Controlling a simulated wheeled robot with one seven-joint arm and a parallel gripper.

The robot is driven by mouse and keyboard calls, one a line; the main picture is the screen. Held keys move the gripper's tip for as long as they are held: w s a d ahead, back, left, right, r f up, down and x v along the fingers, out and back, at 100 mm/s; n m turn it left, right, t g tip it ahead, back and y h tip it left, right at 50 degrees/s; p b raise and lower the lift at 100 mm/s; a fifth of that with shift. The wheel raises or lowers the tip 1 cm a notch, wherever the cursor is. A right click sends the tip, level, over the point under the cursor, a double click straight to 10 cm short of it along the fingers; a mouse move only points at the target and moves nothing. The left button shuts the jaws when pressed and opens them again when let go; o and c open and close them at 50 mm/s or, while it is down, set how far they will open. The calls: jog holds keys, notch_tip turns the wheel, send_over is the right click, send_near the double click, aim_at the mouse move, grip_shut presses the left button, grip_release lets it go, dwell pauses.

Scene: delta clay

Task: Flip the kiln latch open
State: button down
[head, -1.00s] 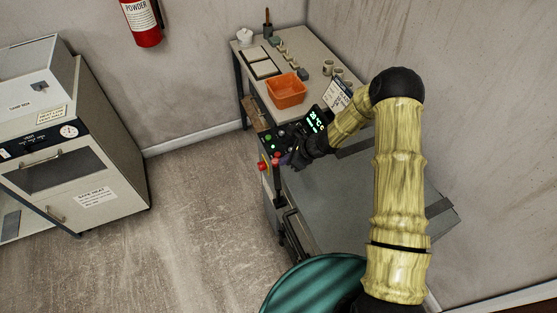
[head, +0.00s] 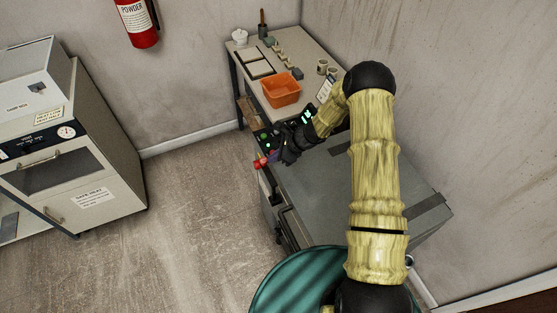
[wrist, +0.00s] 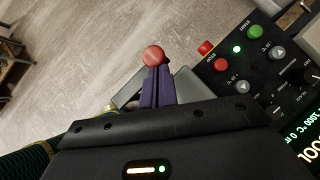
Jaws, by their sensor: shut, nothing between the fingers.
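The kiln (head: 345,190) is the grey box with a flat lid under my arm. A red knob (head: 260,162) shows at its left front corner in the head view. In the wrist view a round red knob (wrist: 153,55) stands right at the tips of my gripper (wrist: 156,72), in line with them. My gripper's purple fingers are shut together and empty. I cannot tell whether they touch the knob. The latch's lower part is mostly hidden behind the fingers, and its open or closed state is unclear. In the head view my gripper (head: 274,157) is beside the control panel.
The control panel (wrist: 262,62) with red and green buttons lies right of the fingers. A worktable with an orange bin (head: 281,91) stands behind the kiln. Another cabinet (head: 90,150) stands at left. The floor between (head: 190,190) is clear.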

jog(key=shift+d, duration=0.15)
jog(key=d, duration=0.2)
jog(key=d+r, duration=0.1)
jog(key=d, duration=0.1)
jog(key=shift+s+d+r, duration=0.1)
jog(key=shift+s+d, duration=0.1)
jog(key=w+b+v, duration=0.1)
jog(key=b+v, duration=0.1)
jog(key=v, duration=0.7)
jog(key=shift+s+b, duration=0.25)
jog(key=shift+b, duration=0.05)
jog(key=shift+r, duration=0.15)
jog(key=s+d+r+n+h, duration=0.1)
jog(key=s+r+n+h, duration=0.3)
jog(key=s+r+n, duration=0.3)
jog(key=s+d+r+n+t+h, duration=0.1)
jog(key=s+d+r+n+h, duration=0.1)
jog(key=s+r+n, duration=0.6)
jog(key=s+n+h, duration=0.1)
jog(key=s+n, duration=0.4)
jog(key=s, duration=0.3)
jog(key=shift+s+h, duration=0.25)
jog(key=shift+h, duration=0.15)
